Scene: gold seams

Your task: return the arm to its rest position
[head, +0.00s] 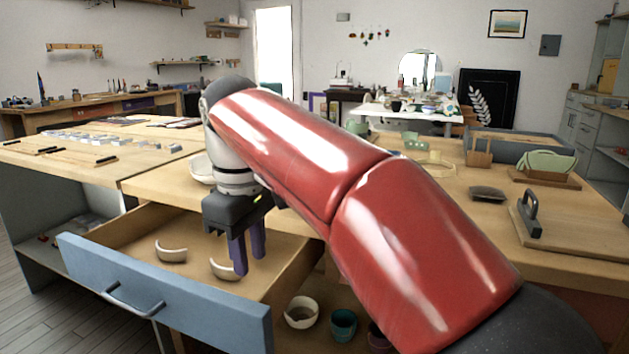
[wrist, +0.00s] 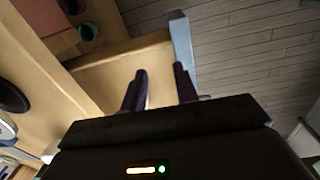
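My red arm reaches from the lower right across the workbench, and my gripper (head: 248,256) points down over an open drawer (head: 120,232) with a blue front. In the head view its purple fingers overlap a curved white shard (head: 224,269); I see no hold on it. In the wrist view the two fingers of my gripper (wrist: 162,84) stand apart with nothing between them, above the pale drawer floor (wrist: 105,82). A second curved shard (head: 172,251) lies in the drawer to the left. My arm hides part of the bench top.
A blue drawer front (head: 165,296) with a handle sticks out. Bowls and cups, including a teal cup (head: 343,324), stand below the bench at the drawer's right. A wooden board with a dark handle (head: 532,214) and a green dish (head: 550,162) are on the bench at right.

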